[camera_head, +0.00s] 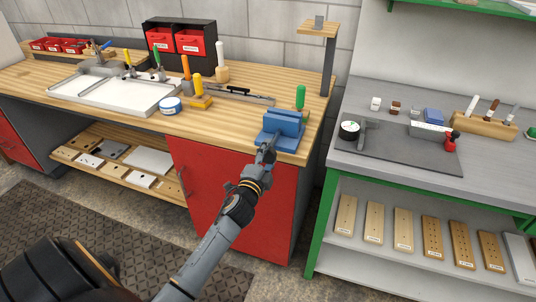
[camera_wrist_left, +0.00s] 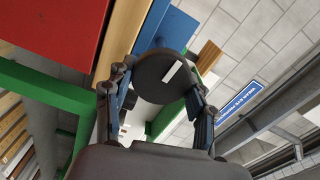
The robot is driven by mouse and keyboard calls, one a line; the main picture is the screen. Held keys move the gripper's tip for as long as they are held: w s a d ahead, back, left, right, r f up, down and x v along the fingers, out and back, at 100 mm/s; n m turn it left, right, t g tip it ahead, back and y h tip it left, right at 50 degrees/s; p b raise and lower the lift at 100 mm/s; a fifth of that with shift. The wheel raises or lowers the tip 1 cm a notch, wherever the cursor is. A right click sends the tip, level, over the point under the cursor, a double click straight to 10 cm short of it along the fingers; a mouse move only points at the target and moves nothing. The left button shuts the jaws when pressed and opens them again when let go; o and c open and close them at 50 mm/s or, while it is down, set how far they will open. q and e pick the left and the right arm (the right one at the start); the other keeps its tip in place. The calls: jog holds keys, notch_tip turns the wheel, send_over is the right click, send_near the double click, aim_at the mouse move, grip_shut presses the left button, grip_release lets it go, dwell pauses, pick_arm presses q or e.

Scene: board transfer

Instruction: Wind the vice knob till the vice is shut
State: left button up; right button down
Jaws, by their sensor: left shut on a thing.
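The blue vice (camera_head: 283,124) stands at the right front corner of the wooden bench. My left gripper (camera_head: 266,152) is at the vice's front side and largely hides its knob in the head view. In the left wrist view, the dark round knob (camera_wrist_left: 160,76) with a white mark on its face sits between the two fingers of my left gripper (camera_wrist_left: 160,92), which is shut on it. A blue part of the vice (camera_wrist_left: 174,30) shows behind the knob. The gap between the vice jaws is too small to make out. My right gripper is not in view.
A green-handled tool (camera_head: 300,97) stands behind the vice. A yellow-handled tool (camera_head: 197,88) and a roll of blue tape (camera_head: 171,105) are further left on the bench. A grey table (camera_head: 385,95) with a green frame stands to the right, across a narrow gap.

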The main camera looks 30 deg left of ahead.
pick_arm(q)
jog(key=shift+m, duration=1)
jog(key=o, duration=1.1)
jog(key=shift+o, duration=0.2)
jog(key=shift+s, duration=0.1)
jog(key=v, duration=1.1)
jog(key=shift+s, duration=0.4)
jog(key=shift+f, duration=0.15)
